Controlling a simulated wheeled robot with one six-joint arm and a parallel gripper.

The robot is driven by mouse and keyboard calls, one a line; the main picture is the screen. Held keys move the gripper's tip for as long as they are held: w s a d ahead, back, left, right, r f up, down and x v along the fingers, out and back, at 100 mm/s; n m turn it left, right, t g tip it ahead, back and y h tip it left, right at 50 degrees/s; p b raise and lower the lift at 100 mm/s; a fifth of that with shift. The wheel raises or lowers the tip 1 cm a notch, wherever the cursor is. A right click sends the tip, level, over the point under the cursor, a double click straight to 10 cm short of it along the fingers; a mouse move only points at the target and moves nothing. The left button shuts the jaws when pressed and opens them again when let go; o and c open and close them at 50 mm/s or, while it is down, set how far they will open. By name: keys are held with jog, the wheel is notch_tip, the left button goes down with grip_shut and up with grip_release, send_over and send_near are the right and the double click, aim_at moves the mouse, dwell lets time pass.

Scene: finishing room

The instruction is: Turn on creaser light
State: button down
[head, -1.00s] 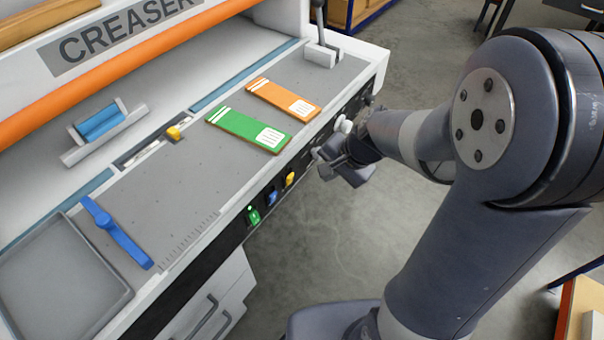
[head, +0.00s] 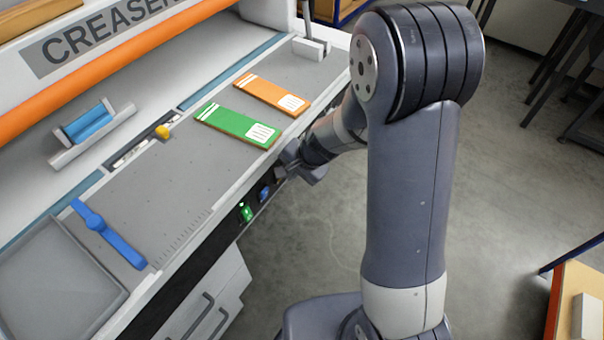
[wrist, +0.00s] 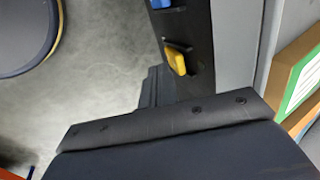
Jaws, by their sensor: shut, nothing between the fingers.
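The creaser (head: 84,47) is a light grey machine with its name on a plate and a dark control strip (head: 220,237) along its front edge. A green switch (head: 245,212) and a blue switch (head: 264,191) sit on that strip. A yellow switch (wrist: 175,60) shows in the wrist view, just beyond my gripper, with part of the blue one (wrist: 160,3) at the top edge. My gripper (head: 290,160) is shut and empty, close to the strip, and hides the yellow switch in the head view. I cannot tell whether they touch. No switch label is readable.
Green (head: 236,124) and orange (head: 272,94) cards lie on the creaser bed. A blue lever (head: 108,234) and a grey tray (head: 55,285) are at the left. Open floor (head: 320,240) lies in front; a wooden-edged table (head: 574,300) stands at lower right.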

jog(key=shift+w+a, duration=0.1)
jog(key=shift+a, duration=0.1)
jog(key=shift+w+a+r, duration=0.25)
jog(key=shift+a, duration=0.05)
dwell(0.3)
jog(key=shift+r+p, duration=0.7)
jog(key=shift+r, duration=0.1)
